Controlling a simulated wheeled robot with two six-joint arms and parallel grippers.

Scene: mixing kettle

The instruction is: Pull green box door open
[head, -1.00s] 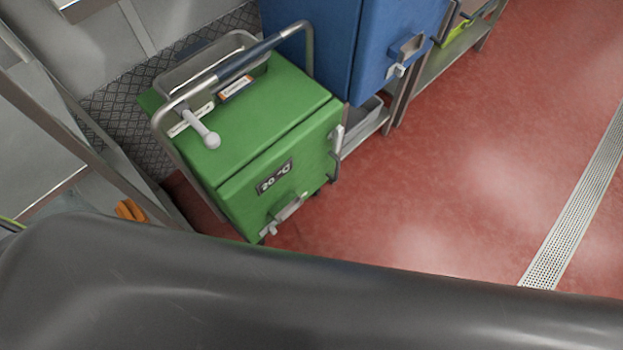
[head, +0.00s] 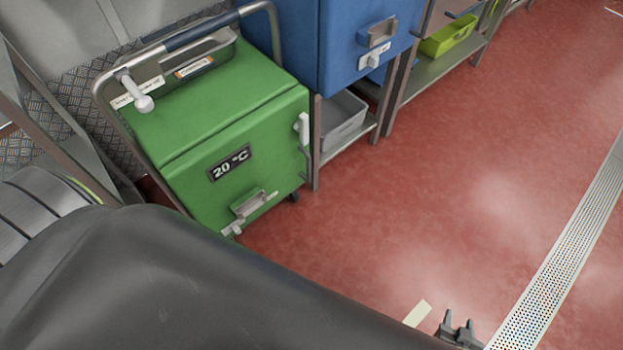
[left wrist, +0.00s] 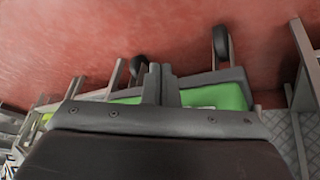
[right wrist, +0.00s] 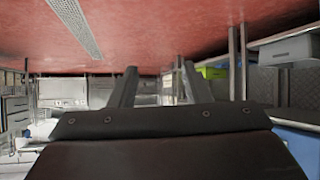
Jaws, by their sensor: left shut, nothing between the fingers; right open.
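The green box (head: 185,115) stands at the left in the head view, with a bent metal handrail over its top. Its front door (head: 215,195) bears a "20 °C" label and looks shut. A metal handle (head: 252,204) sits low on the door, with a latch piece at its left end. My left gripper (left wrist: 161,80) is shut and empty in its wrist view, with green parts and black wheels behind it. It is hidden in the head view. My right gripper (head: 460,325) is open and empty over the floor, apart from the box; it also shows in the right wrist view (right wrist: 158,82).
A blue box (head: 345,45) stands on a metal shelf beside the green box, with a grey bin (head: 345,118) below. A lime tray (head: 447,36) lies farther right. A metal frame stands at the left. The red floor (head: 430,170) in front is open, with a drain grate (head: 570,240).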

